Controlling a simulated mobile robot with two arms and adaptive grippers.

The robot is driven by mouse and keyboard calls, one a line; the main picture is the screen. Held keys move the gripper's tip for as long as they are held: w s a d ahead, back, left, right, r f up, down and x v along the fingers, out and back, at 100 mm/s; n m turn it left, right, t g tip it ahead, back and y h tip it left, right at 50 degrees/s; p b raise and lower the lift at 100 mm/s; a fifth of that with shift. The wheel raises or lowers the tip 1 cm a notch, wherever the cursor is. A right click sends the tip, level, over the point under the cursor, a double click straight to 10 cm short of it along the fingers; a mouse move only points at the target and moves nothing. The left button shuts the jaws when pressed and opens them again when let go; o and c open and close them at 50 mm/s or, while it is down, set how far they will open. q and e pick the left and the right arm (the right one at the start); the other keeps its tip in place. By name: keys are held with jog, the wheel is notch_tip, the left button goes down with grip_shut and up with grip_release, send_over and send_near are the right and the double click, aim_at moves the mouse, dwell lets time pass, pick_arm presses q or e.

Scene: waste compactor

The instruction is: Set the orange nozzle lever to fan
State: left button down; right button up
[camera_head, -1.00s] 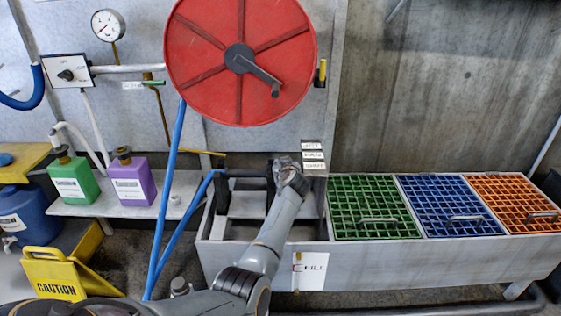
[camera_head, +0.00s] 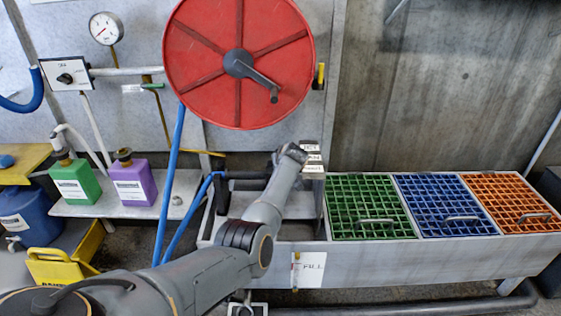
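A stack of three small label plates (camera_head: 313,158) hangs beside the trough's back edge, right of the red reel; I read them as JET, FAN and a third, partly covered. My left arm reaches up from the lower left, and its wrist end, with the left gripper (camera_head: 290,153), is just left of these plates and overlaps them. The fingers are hidden behind the wrist, so I cannot see what they touch. I cannot make out the orange nozzle lever; a dark nozzle-like body (camera_head: 247,175) shows left of the wrist. My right gripper is out of view.
A red hose reel (camera_head: 205,75) with a crank is above. A metal trough (camera_head: 440,250) holds green, blue and orange grates at right. Green (camera_head: 78,182) and purple (camera_head: 133,184) jugs stand on a shelf at left. A yellow caution sign (camera_head: 60,268) is lower left.

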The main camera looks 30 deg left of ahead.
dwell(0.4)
pick_arm(q)
jog(key=c, duration=1.4)
grip_release()
jog(key=shift+a, duration=0.1)
jog(key=shift+o, duration=0.2)
jog(key=v, duration=1.2)
